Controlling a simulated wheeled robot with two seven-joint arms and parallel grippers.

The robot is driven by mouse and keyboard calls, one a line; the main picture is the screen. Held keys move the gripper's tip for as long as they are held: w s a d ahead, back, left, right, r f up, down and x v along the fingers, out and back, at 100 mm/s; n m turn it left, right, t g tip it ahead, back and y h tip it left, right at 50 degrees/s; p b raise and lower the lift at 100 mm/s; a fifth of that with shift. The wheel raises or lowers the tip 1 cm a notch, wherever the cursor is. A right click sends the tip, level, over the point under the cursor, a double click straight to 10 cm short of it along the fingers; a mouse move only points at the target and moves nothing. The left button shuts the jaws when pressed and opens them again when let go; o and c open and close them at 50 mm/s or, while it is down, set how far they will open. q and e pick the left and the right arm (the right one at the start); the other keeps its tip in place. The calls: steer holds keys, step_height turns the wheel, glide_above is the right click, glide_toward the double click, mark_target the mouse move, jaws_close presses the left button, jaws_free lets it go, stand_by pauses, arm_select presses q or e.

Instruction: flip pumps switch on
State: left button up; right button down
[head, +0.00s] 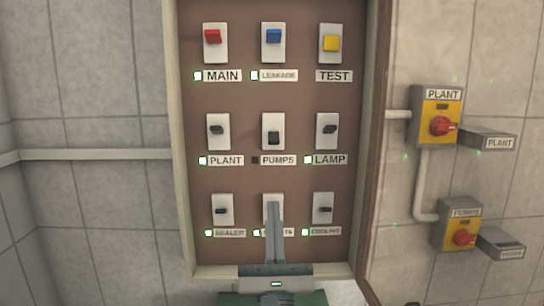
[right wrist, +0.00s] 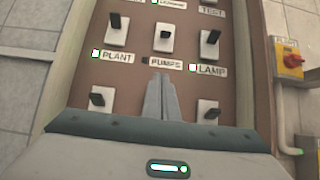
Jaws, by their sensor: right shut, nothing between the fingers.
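The pumps switch (head: 273,136) is a black toggle on a white plate in the middle of the panel's centre row. Its lever sits low on the plate in the head view, and its indicator (head: 255,160) beside the PUMPS label is dark. The switch also shows in the right wrist view (right wrist: 165,38). My right gripper (head: 272,207) is shut and empty, its fingers pointing up the panel below the PUMPS label and covering much of the bottom middle switch. In the right wrist view the fingertips (right wrist: 160,78) are just below that label. My left gripper is not in view.
The plant switch (head: 217,130) and lamp switch (head: 327,129) flank the pumps switch, both with lit green indicators. Main, leakage and test switches are above. The raised panel frame (head: 364,140) and red rotary switches on yellow boxes (head: 437,115) are to the right.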

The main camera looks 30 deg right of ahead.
mark_target(274, 139)
steer(key=p+x, duration=0.2)
steer(key=x, duration=0.3)
steer(key=p+x, duration=0.3)
steer(key=x, duration=0.2)
steer(key=shift+s+a+r, duration=0.1)
steer(key=shift+r, duration=0.35)
steer(key=shift+s+a+r+p, duration=0.15)
steer(key=shift+s+r+p, duration=0.05)
steer(key=shift+r+p, duration=0.25)
steer(key=shift+s+a+r+p, duration=0.1)
steer(key=shift+s+r+p, duration=0.05)
steer(key=shift+r+p, duration=0.3)
steer(key=shift+s+a+r+p, duration=0.25)
steer(key=shift+s+r+p, duration=0.2)
steer(key=shift+r+p, duration=0.15)
steer(key=shift+w, duration=0.1)
